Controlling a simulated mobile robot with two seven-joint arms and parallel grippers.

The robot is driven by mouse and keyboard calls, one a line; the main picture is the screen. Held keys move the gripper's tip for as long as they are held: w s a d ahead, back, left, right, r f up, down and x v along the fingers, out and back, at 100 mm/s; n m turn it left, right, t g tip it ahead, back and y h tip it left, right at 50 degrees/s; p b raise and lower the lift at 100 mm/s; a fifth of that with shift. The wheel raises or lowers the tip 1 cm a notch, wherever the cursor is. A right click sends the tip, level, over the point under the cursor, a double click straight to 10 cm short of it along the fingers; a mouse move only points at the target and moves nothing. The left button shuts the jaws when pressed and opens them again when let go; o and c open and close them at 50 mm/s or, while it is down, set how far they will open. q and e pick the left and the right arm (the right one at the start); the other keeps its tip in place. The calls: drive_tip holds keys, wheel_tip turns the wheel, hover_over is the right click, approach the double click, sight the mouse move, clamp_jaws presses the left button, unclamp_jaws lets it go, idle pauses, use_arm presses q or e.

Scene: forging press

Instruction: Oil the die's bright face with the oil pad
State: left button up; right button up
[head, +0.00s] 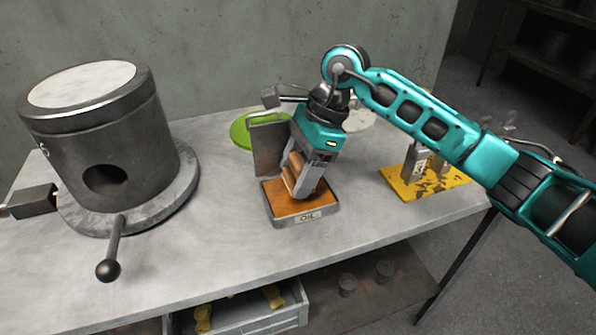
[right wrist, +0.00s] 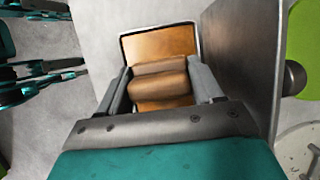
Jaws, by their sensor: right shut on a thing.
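The oil pad (head: 293,170) is a tan-brown rounded block; it also shows in the right wrist view (right wrist: 158,82). My right gripper (head: 302,178) is shut on it, tilted, with a finger on each side. The pad is over the shallow grey tray (head: 308,218) labelled "OIL", which has an orange-brown inside. Whether the pad touches the tray's bottom is hidden. I cannot tell for sure which thing is the die; grey metal blocks (head: 416,160) stand on a worn yellow plate (head: 400,187) at the right. No bright face shows clearly. My left gripper is not seen.
An upright dark metal slab (head: 266,150) stands close behind the tray, beside a green disc (head: 238,132). A big dark cylinder (head: 140,140) with a round hole and a ball-ended lever (head: 108,270) stands left. An open drawer (head: 290,316) is below. The front tabletop is clear.

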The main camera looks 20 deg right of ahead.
sight(303, 166)
drive_tip(key=shift+r+p, duration=1.2)
drive_tip(key=shift+r, duration=1.4)
drive_tip(key=shift+s+d+f+n, duration=0.15)
drive_tip(key=shift+s+f+n, duration=0.1)
drive_tip(key=shift+n, duration=0.45)
drive_tip(key=n, duration=0.1)
drive_tip(key=n+g, duration=0.1)
drive_tip(key=s+n, duration=0.1)
drive_tip(key=shift+d+f+g, duration=0.3)
drive_tip(key=shift+f, duration=0.05)
drive_tip(key=s+d+f+n+g+h, duration=0.2)
drive_tip(key=s+d+n+h, duration=0.2)
drive_tip(key=n, duration=0.9)
drive_tip(key=shift+s+d+g, duration=0.25)
drive_tip(key=shift+g, duration=0.05)
drive_tip(key=shift+a, duration=0.1)
